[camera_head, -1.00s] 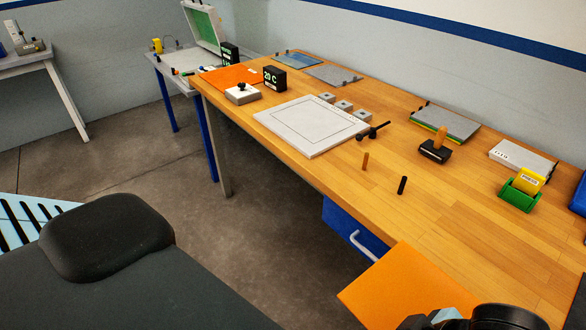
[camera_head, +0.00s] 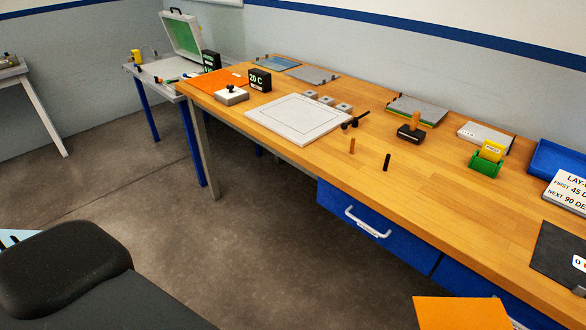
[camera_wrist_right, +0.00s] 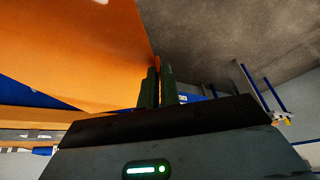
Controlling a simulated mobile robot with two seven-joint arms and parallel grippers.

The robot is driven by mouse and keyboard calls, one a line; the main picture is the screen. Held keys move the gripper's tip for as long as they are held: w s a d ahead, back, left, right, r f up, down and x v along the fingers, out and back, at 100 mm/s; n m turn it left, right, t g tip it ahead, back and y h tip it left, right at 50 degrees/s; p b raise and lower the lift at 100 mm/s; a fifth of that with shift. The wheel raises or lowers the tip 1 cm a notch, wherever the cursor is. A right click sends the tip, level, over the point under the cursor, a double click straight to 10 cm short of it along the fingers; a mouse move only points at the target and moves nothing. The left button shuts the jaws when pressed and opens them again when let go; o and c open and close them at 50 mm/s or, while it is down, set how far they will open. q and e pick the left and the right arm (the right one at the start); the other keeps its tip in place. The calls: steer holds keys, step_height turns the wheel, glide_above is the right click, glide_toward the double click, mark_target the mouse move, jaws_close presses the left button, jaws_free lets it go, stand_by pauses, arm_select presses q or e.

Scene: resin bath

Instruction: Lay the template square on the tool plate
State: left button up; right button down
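The template, a flat orange sheet (camera_head: 462,313), shows at the bottom right of the head view, in front of the bench and partly cut off. In the right wrist view the orange template (camera_wrist_right: 75,50) fills the upper left. My right gripper (camera_wrist_right: 158,88) is shut on its edge, the two dark fingers close together. The tool plate (camera_head: 300,119) is a pale plate with a thin outlined square, lying bare on the wooden bench. The held template is well apart from it, to the right and nearer me. My left gripper is not in view.
Small grey blocks (camera_head: 326,100) and a black-handled tool (camera_head: 356,120) sit by the plate's far and right edges. Two short pegs (camera_head: 387,162) stand in front. A roller (camera_head: 411,133) and green tape dispenser (camera_head: 485,165) lie farther right. Another orange sheet (camera_head: 213,82) lies back left.

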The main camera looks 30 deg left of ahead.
steer(key=d+f+m, duration=0.1)
steer(key=d, duration=0.3)
steer(key=s+d+f+m+h, duration=0.1)
steer(key=d+f+m, duration=0.1)
steer(key=d, duration=0.1)
steer(key=s+d+f+m+h, duration=0.1)
steer(key=d+f+m, duration=0.1)
steer(key=d, duration=0.2)
steer(key=shift+d+f+t, duration=0.1)
steer(key=shift+d+t, duration=0.2)
steer(key=shift+a, duration=0.2)
